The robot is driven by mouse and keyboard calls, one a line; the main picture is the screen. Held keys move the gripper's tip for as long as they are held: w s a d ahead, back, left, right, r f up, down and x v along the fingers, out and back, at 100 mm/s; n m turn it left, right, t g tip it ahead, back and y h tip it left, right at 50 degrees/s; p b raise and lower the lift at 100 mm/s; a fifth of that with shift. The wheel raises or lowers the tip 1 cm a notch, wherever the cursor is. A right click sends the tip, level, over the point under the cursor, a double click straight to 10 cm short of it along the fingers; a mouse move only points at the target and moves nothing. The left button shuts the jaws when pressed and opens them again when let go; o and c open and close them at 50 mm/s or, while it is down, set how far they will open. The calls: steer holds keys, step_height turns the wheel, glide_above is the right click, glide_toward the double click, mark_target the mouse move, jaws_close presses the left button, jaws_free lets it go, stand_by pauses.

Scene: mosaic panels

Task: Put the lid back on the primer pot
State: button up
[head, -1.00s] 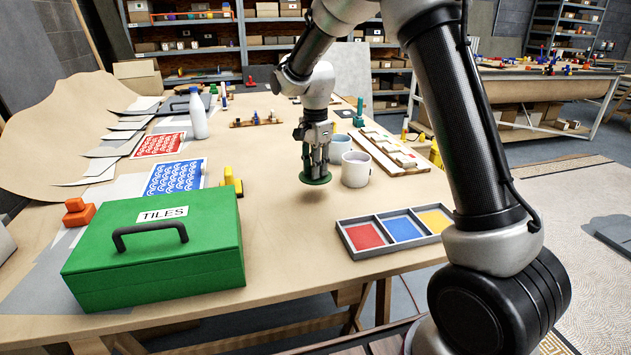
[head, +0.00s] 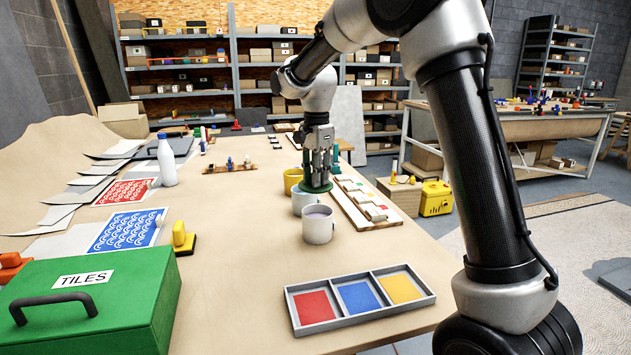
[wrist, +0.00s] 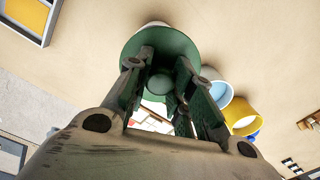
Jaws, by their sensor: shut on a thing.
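My gripper (head: 318,180) points down and is shut on the green lid (head: 311,190), a round disc. In the wrist view the lid (wrist: 150,44) lies between and beyond the fingers, its round knob between them. In the head view the lid is over the row of pots, partly overlapping the middle pot. A pale pot with lilac contents (head: 317,230) stands nearest. A pale blue pot (head: 301,204) is behind it, and a yellow pot (head: 291,181) is farther back. None shows a readable label, so I cannot tell which is the primer pot. The lid looks raised, not seated.
A wooden board with tiles (head: 365,212) lies close to the pots' right. A three-part tray (head: 362,315) lies in front. The green TILES box (head: 120,290) and a yellow tool (head: 183,240) are at left. Table left of the pots is clear.

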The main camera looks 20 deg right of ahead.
steer(key=shift+d, duration=0.2)
steer(key=shift+s+f, duration=0.1)
steer(key=shift+f, duration=3.05)
steer(key=shift+f, duration=0.15)
steer(key=o, duration=0.9)
steer(key=o, duration=0.5)
